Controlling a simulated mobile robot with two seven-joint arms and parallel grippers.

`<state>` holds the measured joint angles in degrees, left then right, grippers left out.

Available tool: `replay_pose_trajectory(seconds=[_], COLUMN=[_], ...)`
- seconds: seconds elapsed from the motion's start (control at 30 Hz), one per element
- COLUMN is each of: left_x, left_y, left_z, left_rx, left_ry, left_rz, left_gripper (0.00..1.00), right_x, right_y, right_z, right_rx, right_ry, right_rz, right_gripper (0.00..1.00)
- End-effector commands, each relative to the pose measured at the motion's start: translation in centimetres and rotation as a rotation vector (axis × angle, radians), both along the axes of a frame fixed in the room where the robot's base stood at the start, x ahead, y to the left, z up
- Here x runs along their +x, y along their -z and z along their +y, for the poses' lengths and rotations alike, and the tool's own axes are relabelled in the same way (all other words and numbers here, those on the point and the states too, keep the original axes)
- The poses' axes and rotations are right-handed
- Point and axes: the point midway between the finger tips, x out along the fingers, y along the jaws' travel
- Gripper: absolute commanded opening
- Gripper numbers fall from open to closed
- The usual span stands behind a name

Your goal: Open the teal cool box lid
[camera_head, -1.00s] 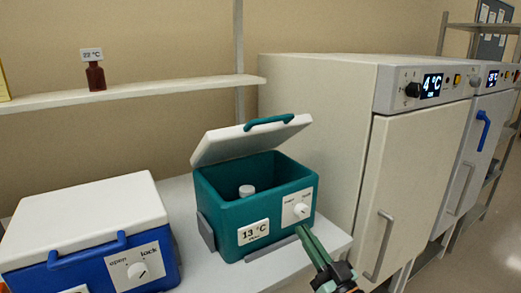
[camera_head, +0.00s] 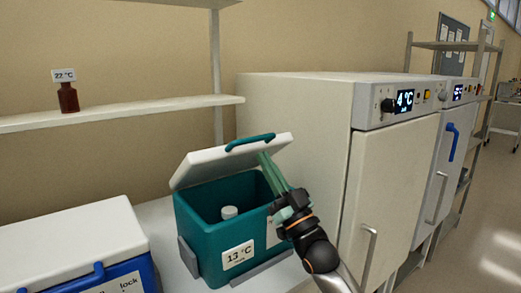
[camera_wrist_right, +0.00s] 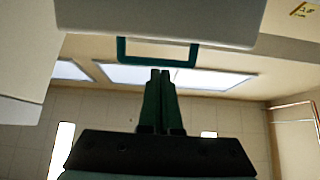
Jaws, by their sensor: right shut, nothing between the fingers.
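The teal cool box (camera_head: 205,232) stands on the bench with its white lid (camera_head: 215,163) raised and tilted back. A teal handle (camera_head: 250,142) is on the lid's upper edge. A white-capped item (camera_head: 229,212) shows inside the box. My right gripper (camera_head: 264,158) is shut, with its green fingertips up at the lid's front edge, just below the handle. In the right wrist view, the fingers (camera_wrist_right: 160,75) are together and empty, below the lid (camera_wrist_right: 160,18) and its handle (camera_wrist_right: 157,62); whether they touch the lid is unclear. My left gripper is not in view.
A blue cool box (camera_head: 130,277) with a closed white lid stands at the left. A cream cabinet reading 4 °C (camera_head: 395,185) stands close on the right. A shelf (camera_head: 120,112) holding a brown bottle (camera_head: 68,98) runs behind.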

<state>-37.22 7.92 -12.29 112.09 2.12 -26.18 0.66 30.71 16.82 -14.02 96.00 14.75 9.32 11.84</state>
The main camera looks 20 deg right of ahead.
Motion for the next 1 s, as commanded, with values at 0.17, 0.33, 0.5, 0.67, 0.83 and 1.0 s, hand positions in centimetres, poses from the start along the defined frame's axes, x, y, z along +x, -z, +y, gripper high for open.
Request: replay_pose_trajectory(seconds=[0.17, 0.33, 0.5, 0.67, 0.83, 1.0], left_x=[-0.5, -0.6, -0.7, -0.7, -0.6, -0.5], left_y=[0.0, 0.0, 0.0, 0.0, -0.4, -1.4], left_z=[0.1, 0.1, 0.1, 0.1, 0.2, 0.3], left_rx=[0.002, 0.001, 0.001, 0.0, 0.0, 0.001], left_ry=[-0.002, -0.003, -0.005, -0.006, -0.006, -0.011], left_rz=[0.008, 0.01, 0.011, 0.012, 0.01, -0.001], left_gripper=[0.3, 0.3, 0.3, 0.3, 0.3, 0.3], right_x=[1.7, 2.2, 2.3, 2.3, 2.5, 3.3], right_y=[-1.6, -2.0, -2.0, -2.0, -2.6, -4.3], right_z=[0.6, 0.8, 0.8, 0.8, 0.9, 1.1], right_rx=[0.0, 0.0, 0.0, 0.0, 0.0, 0.0], right_ry=[0.001, 0.0, 0.001, 0.001, 0.001, 0.001], right_rz=[0.0, 0.001, 0.001, 0.001, 0.001, 0.0], right_gripper=[0.0, 0.0, 0.0, 0.0, 0.0, 0.0])
